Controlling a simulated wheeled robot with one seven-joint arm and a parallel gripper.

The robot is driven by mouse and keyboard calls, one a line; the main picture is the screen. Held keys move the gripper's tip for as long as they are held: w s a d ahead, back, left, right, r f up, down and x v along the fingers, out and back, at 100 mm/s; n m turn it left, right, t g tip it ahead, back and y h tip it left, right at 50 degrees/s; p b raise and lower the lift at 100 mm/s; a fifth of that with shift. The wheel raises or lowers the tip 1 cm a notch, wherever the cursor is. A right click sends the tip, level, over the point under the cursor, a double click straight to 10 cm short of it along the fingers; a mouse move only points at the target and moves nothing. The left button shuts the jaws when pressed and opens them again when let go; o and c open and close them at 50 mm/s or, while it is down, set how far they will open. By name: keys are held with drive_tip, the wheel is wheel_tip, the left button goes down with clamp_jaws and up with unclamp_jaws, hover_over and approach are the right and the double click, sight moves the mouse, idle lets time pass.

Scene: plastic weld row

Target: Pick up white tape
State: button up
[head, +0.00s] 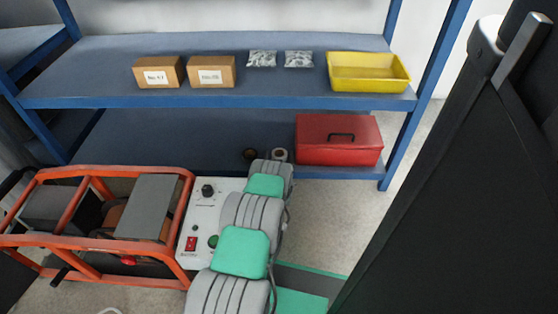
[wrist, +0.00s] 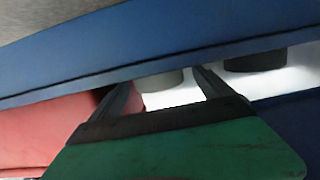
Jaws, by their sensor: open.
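The white tape (head: 279,155) is a small pale roll on the lower blue shelf, just left of the red toolbox, partly hidden behind the end of my arm in the head view. In the wrist view, which looks turned over, a pale grey roll that appears to be the white tape (wrist: 161,81) shows in the gap between my fingers. My gripper (wrist: 163,79) is open, its fingers apart with nothing held. I cannot tell how far the fingertips are from the roll. In the head view, the gripper is hidden by my arm.
A dark roll (head: 249,154) stands just left of the tape and also shows in the wrist view (wrist: 255,62). The red toolbox (head: 338,140) is close on the right. The upper shelf (head: 110,70) holds boxes, bags and a yellow tray (head: 368,73).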

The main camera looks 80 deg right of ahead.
drive_tip(key=shift+d, duration=0.1)
drive_tip(key=shift+s, duration=0.1)
drive_tip(key=c, duration=1.5)
